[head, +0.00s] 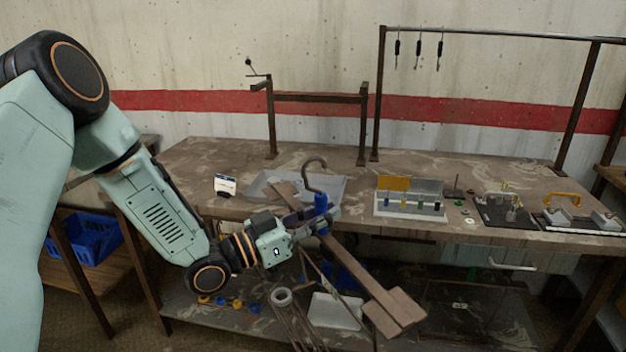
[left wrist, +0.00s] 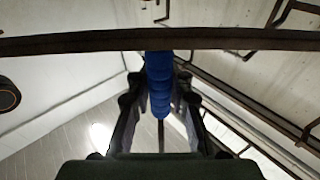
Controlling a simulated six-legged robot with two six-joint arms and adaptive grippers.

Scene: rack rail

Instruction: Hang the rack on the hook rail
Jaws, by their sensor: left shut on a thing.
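The rack is a long brown bar (head: 352,264) with flat plates at its ends, a blue grip (head: 321,205) and a curved dark hook (head: 314,166) on top. My left gripper (head: 318,220) is shut around the blue grip and holds the rack tilted in front of the table edge, lower end toward the right. In the left wrist view the blue grip (left wrist: 159,85) sits between both fingers, and the bar (left wrist: 80,41) crosses above. A low brown rail (head: 318,98) on two posts stands at the table's back; the hook is apart from it. My right gripper is out of view.
A grey tray (head: 337,190) lies behind the rack. A white label stand (head: 225,185) is left of it. A tray of small parts (head: 410,209) and tool boards (head: 505,213) are at right. A tall frame (head: 500,34) carries several hanging tools.

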